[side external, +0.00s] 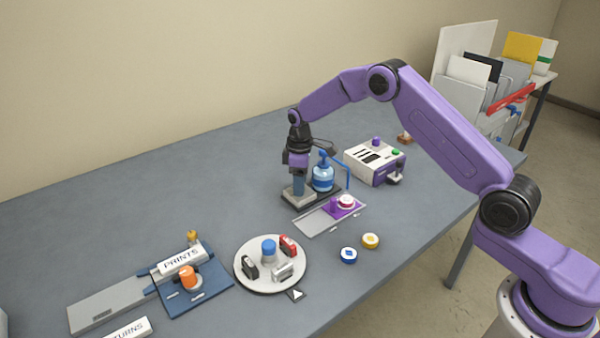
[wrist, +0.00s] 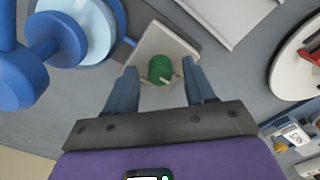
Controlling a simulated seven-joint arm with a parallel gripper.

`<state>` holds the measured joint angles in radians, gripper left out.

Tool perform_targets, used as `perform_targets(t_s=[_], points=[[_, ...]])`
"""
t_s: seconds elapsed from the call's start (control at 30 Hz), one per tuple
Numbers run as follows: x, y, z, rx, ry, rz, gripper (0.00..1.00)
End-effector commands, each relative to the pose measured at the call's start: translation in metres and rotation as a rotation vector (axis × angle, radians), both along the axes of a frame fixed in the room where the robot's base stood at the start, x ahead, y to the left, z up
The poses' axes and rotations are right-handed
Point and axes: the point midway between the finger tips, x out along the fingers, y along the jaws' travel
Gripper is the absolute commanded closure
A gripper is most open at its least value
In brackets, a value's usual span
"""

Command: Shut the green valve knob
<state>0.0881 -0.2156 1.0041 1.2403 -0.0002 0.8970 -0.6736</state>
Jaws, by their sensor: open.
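The green valve knob (wrist: 160,66) shows in the wrist view as a round green cap with a small pale pointer at its lower right. It sits on a pale square block (wrist: 148,44). My gripper (wrist: 161,76) is open, with one blue finger on each side of the knob and a visible gap to each. I cannot tell whether the fingertips are level with the knob. In the side view my gripper (side external: 298,188) points down over the pale block (side external: 287,195), and the knob is hidden there.
A blue bottle (side external: 322,181) with a blue pipe stands close beside my gripper. A grey tray (side external: 318,222) with a purple section lies in front. A white and purple machine (side external: 358,172) is at the right, and a round turntable (side external: 250,284) is at the front left.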

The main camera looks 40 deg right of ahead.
Motion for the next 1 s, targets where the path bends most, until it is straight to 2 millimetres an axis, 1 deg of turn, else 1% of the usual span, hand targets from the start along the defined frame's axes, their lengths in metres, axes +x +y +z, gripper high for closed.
perform_targets(t_s=[0.07, 0.17, 0.27, 0.7, 0.9, 1.0], points=[[0.0, 0.0, 0.005, 0.001, -0.002, 0.0, 0.46], [0.001, 0.0, 0.017, 0.001, -0.004, 0.0, 0.46], [0.001, 0.0, 0.035, 0.001, -0.005, 0.0, 0.46], [0.001, 0.0, 0.128, 0.001, -0.006, 0.0, 0.46], [0.001, 0.0, 0.159, 0.0, -0.004, 0.001, 0.46], [0.001, 0.0, 0.168, 0.0, -0.003, 0.0, 0.46]])
